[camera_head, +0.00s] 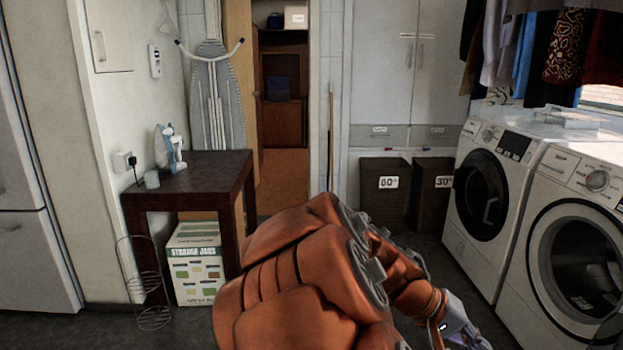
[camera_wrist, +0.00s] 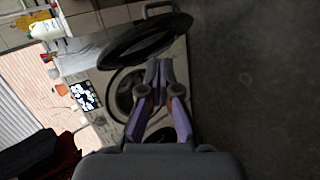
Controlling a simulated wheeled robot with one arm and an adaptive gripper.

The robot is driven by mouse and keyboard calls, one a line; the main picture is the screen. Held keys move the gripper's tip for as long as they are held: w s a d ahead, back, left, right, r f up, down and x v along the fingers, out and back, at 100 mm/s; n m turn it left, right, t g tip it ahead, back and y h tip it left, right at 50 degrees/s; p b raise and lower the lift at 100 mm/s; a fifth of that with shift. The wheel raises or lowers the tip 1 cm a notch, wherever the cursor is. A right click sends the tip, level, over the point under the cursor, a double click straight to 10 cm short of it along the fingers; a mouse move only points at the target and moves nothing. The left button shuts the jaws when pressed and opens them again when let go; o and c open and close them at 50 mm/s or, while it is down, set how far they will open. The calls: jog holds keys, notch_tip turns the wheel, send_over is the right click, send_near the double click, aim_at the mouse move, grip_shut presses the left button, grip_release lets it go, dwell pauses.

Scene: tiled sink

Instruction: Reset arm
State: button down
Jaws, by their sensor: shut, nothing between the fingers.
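My gripper (camera_wrist: 160,72) shows in the wrist view with its two purple fingers together at the tips and nothing between them. In the head view my orange arm reaches from the bottom middle toward the lower right, and part of my gripper (camera_head: 460,325) shows at its end above the floor. The fingertips are hard to make out there. In the wrist view the fingers overlap a white washing machine behind them; its round dark door (camera_wrist: 143,40) appears swung out. I cannot tell whether the fingers touch the machine.
Two white front-loaders, one nearer (camera_head: 572,245) and one farther (camera_head: 487,190), line the right side. Dark bins (camera_head: 382,205) stand at the back. A dark table (camera_head: 190,170) with an iron (camera_head: 168,148) and a wire rack (camera_head: 148,285) are at left. Dark floor lies between.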

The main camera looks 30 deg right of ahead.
jog(key=a+r+n+t+y+p, duration=0.1)
jog(key=a+r+p, duration=0.4)
jog(key=a, duration=0.5)
jog(key=a+r+n+t+y+p, duration=0.2)
jog(key=a+r+n+y+p, duration=0.2)
jog(key=a+p, duration=0.4)
jog(key=a+r+n+t+y+p, duration=0.2)
jog(key=a+r+p, duration=0.4)
jog(key=a, duration=0.5)
jog(key=shift+a+r+n+y+p, duration=0.35)
jog(key=shift+r+n, duration=0.15)
jog(key=shift+n, duration=0.2)
jog(key=shift+s, duration=0.1)
